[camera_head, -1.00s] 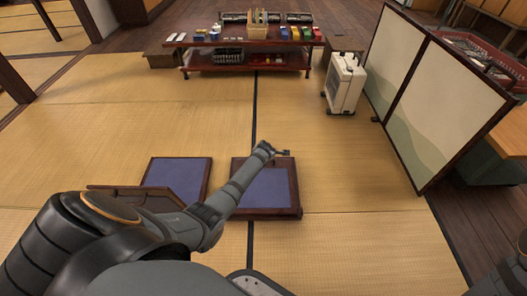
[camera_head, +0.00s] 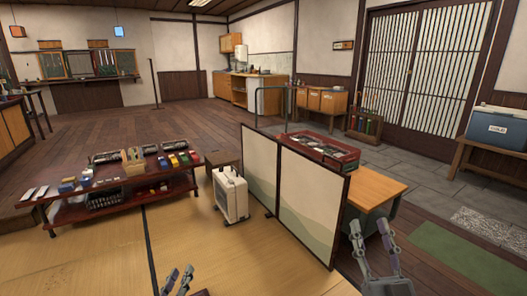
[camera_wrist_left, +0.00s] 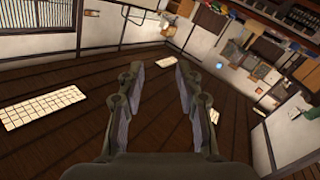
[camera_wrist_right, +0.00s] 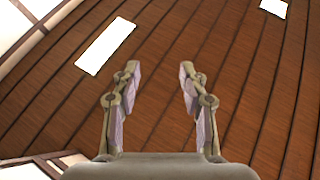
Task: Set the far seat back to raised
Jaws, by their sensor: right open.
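The seats with blue cushions are out of the head view, apart from what may be a dark edge of one at the bottom, too small to tell. The far seat back and its state are not visible. My left gripper (camera_head: 179,279) shows at the bottom of the head view above the tatami. In the left wrist view its fingers (camera_wrist_left: 160,70) are apart with nothing between them. My right gripper (camera_head: 372,248) is at the lower right, in front of the screen's right end and the wooden counter. In the right wrist view its fingers (camera_wrist_right: 160,72) are open and empty.
A folding screen (camera_head: 308,207) stands mid-right, with a white heater (camera_head: 229,196) left of it. A low dark red table (camera_head: 130,200) with boxes and trays is at the left. A wooden counter (camera_head: 377,187) is behind the screen. The tatami (camera_head: 180,235) in front is clear.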

